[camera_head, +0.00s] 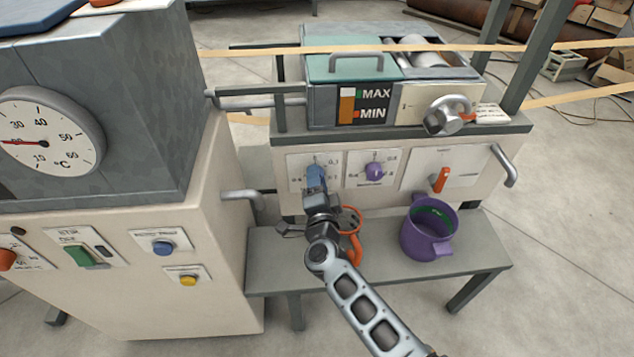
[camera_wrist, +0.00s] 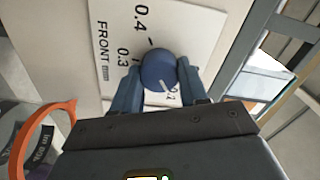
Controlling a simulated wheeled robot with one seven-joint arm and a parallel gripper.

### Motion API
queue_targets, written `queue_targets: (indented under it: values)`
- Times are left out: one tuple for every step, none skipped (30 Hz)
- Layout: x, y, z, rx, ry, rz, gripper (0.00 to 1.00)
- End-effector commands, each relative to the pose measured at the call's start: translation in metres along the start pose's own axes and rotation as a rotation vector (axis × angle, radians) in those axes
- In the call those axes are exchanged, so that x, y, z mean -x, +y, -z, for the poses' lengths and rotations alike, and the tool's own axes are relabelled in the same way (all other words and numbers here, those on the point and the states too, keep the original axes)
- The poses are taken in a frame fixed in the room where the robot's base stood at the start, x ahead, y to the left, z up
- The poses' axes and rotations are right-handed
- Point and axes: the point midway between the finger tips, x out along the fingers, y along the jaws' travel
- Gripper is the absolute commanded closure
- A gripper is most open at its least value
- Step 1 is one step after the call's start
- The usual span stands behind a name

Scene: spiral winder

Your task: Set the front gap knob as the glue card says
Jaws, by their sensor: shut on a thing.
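The front gap knob (camera_wrist: 158,70) is round and blue with a white pointer mark, on a white plate (camera_wrist: 110,45) marked "FRONT mm". The numbers 0.4 and 0.3 are readable. The mark points to the lower right in the wrist view, towards a partly hidden number near one finger. My gripper (camera_wrist: 157,85) has a blue finger on each side of the knob and is shut on it. In the head view my gripper (camera_head: 316,180) covers most of this knob on the left-hand plate. I cannot make out which card is the glue card.
A second, purple knob (camera_head: 374,171) is to the right, then an orange lever (camera_head: 440,180). A purple pot (camera_head: 428,232) stands on the low bench (camera_head: 480,250). An orange-handled item (camera_wrist: 45,135) is close beside my gripper.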

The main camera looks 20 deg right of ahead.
Motion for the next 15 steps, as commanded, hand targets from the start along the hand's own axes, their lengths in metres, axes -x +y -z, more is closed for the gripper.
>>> queue_targets:
  values:
    - [0.0006,0.0017,-0.0003,-0.019,-0.001,-0.001,0.87]
    - [0.0007,0.0017,-0.0003,-0.031,-0.001,-0.002,0.87]
    - [0.0007,0.0017,-0.0003,-0.045,-0.001,-0.002,0.87]
    - [0.0007,0.0017,-0.0003,-0.054,-0.001,-0.002,0.87]
    - [0.0007,0.0017,-0.0003,-0.062,-0.001,-0.002,0.87]
    - [0.0007,0.0017,-0.0003,-0.072,-0.001,-0.002,0.87]
    - [0.0007,0.0017,-0.0003,-0.078,-0.001,-0.002,0.87]
    - [0.0007,0.0017,-0.0002,-0.083,-0.001,-0.002,0.87]
    - [0.0008,0.0017,-0.0002,-0.088,-0.001,-0.002,0.87]
    - [0.0008,0.0017,-0.0002,-0.091,-0.001,-0.002,0.87]
    - [0.0008,0.0017,-0.0002,-0.094,-0.001,-0.002,0.87]
    - [0.0008,0.0017,-0.0002,-0.096,-0.001,-0.002,0.87]
    - [0.0008,0.0017,-0.0002,-0.098,-0.001,-0.002,0.87]
    - [0.0008,0.0017,-0.0002,-0.099,-0.001,-0.002,0.87]
    - [0.0008,0.0017,-0.0002,-0.099,-0.001,-0.002,0.87]
